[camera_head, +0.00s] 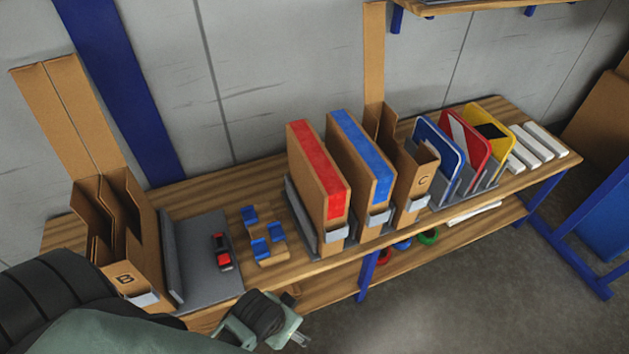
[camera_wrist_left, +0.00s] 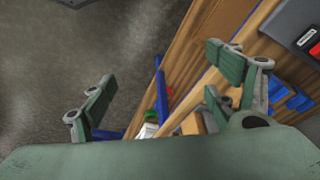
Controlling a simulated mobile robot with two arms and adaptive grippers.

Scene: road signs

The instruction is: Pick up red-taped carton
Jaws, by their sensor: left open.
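The red-taped carton (camera_head: 308,190) stands upright and slightly tilted in a grey holder on the wooden bench, with red tape along its top edge. The blue-taped carton (camera_head: 350,165) stands close on its right. My left gripper (camera_head: 268,318) is low at the bench's front edge, in front of and to the left of the red-taped carton, apart from it. In the left wrist view its two green-padded fingers (camera_wrist_left: 168,85) are spread wide with nothing between them. The red-taped carton cannot be made out clearly there. My right gripper is not in view.
Carton B (camera_head: 128,245) stands open at the left, and open carton C (camera_head: 415,185) stands right of the blue-taped one. A grey plate with a red-and-black tool (camera_head: 221,252) and a wooden block with blue clips (camera_head: 264,238) lie between. Road signs (camera_head: 468,140) stand farther right.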

